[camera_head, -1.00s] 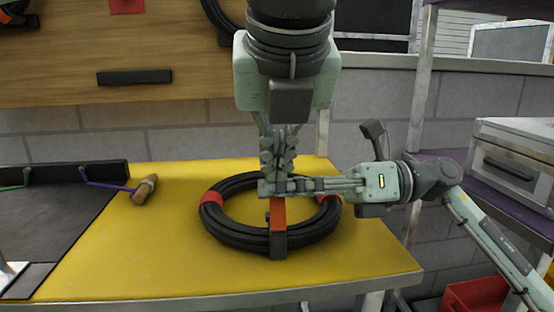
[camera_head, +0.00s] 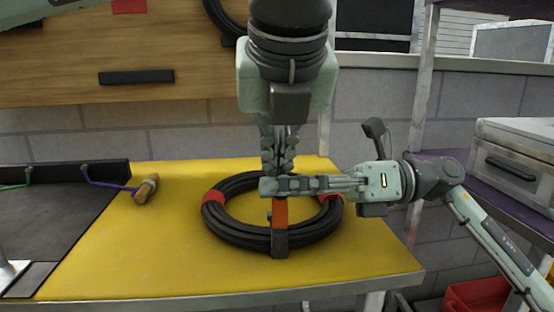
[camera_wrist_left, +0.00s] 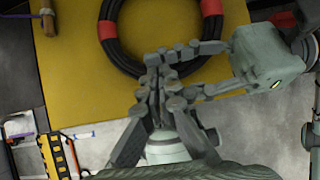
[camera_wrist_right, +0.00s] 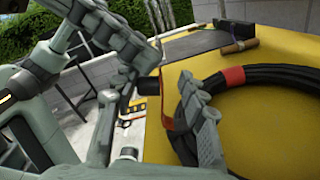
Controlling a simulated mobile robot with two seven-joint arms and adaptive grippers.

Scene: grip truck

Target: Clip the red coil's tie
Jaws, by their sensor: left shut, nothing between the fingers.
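The coil (camera_head: 232,232) is a black ring lying flat on the yellow table, with red bands on its left and right. At its near side an upright red tie (camera_head: 280,212) has a black block (camera_head: 279,243) at its lower end. My left gripper (camera_head: 279,172) points down over the coil, shut and empty; its fingers also show in the left wrist view (camera_wrist_left: 155,85). My right gripper (camera_head: 264,187) reaches in from the right, in front of the left fingertips and over the tie's top. Its fingers stand apart in the right wrist view (camera_wrist_right: 170,85), with the tie (camera_wrist_right: 166,105) between them. Contact is unclear.
The yellow table (camera_head: 130,255) is clear to the left of the coil. A wooden-handled tool (camera_head: 146,188) lies at the back left beside a dark tray (camera_head: 60,215). A grey box (camera_head: 515,160) stands on the right shelf, and a red bin (camera_head: 475,297) is below.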

